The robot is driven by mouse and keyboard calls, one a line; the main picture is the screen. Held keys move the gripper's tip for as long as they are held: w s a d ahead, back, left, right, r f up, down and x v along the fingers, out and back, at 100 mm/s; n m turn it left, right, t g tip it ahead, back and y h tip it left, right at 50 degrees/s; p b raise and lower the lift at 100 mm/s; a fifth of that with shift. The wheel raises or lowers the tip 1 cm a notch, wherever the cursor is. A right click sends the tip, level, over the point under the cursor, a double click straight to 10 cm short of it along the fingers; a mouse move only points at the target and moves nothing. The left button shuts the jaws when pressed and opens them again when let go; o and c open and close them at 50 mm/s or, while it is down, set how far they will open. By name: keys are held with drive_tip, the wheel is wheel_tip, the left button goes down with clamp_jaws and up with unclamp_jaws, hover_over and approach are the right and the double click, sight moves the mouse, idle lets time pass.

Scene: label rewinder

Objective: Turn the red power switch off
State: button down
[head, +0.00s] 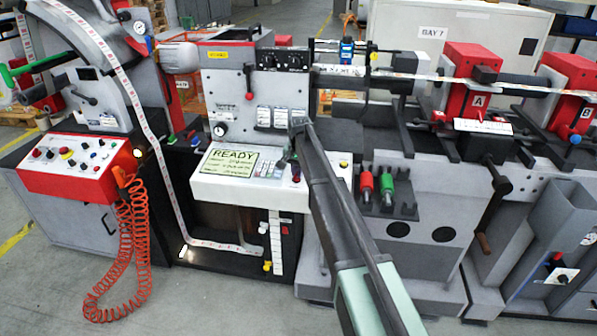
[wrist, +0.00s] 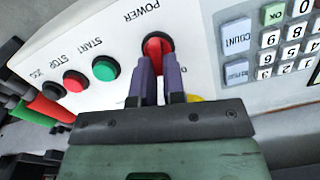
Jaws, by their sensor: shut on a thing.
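The red power switch (wrist: 157,46) sits in a dark round bezel under the word POWER on the white control panel (wrist: 100,35), in the wrist view. My gripper (wrist: 158,64) is shut on the red switch, with its purple fingers reaching onto the knob. The lower part of the switch and part of its position marking are hidden by the fingers. The panel's display (head: 238,163) reads READY.
Beside the switch are a green START button (wrist: 105,68), a red STOP button (wrist: 75,81) and a black JOG button (wrist: 50,88). A keypad (wrist: 285,45) is on the other side. Red and green handles (head: 377,185) stand right of my arm.

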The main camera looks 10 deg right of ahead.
drive_tip(key=n, duration=0.3)
drive_tip(key=shift+w+a, duration=0.15)
drive_tip(key=shift+a, duration=0.1)
drive_tip(key=shift+a+n+h, duration=0.2)
drive_tip(key=shift+n+h, duration=0.3)
drive_tip(key=shift+n, duration=1.6)
drive_tip(key=c, duration=1.2)
unclamp_jaws()
drive_tip(key=shift+r, duration=0.1)
wheel_tip(320, 180, up, 11)
drive_tip(key=p, duration=1)
drive_tip(key=shift+a+f+p, duration=0.2)
drive_tip(key=shift+a+p, duration=0.2)
